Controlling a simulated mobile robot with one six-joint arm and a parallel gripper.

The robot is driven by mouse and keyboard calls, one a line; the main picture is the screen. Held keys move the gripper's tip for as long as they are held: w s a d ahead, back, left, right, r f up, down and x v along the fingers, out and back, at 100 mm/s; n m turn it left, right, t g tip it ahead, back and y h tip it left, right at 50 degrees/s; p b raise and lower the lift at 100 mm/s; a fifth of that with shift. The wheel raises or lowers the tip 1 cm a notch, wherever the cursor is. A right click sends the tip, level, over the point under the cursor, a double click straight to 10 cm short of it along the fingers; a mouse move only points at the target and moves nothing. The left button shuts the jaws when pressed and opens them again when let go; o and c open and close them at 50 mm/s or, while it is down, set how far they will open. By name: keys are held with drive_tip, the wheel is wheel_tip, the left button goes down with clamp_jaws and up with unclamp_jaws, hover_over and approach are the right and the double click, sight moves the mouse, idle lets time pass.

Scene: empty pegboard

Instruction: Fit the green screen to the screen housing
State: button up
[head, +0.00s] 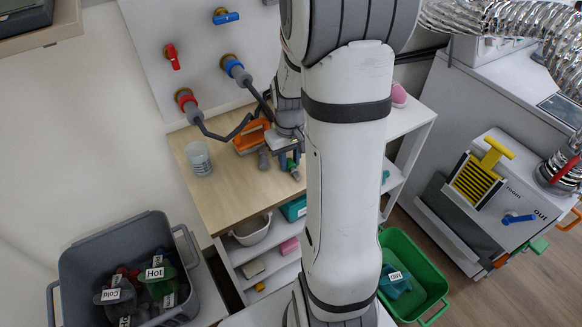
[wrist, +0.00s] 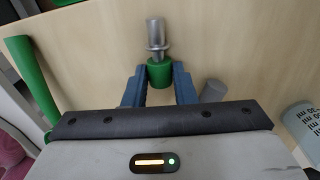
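My gripper (wrist: 160,75) has its two blue fingers on either side of a small green collar (wrist: 160,73) with a metal stem (wrist: 156,35), and looks shut on it, above or at the wooden tabletop. In the head view the gripper (head: 288,150) is partly hidden by my arm. A long green bar (wrist: 35,80) stands at the left of the wrist view; I cannot tell whether it belongs to the green screen. A yellow slatted screen (head: 474,183) with a yellow handle sits at a white unit (head: 515,185) on the right, possibly the screen housing. No whole green screen is clearly visible.
On the wooden table (head: 225,195) are a cup (head: 198,157) and an orange item (head: 250,137). Valves and hoses stick out of the wall board (head: 185,20) above. A grey crate (head: 75,265) stands left, a green crate (head: 430,270) right. Floor shows at lower right.

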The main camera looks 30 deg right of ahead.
sight(290, 162)
clamp_jaws()
wheel_tip(290, 162, up, 10)
idle(0.5)
drive_tip(key=shift+c, duration=0.5)
unclamp_jaws()
clamp_jaws()
drive_tip(key=shift+s, duration=0.1)
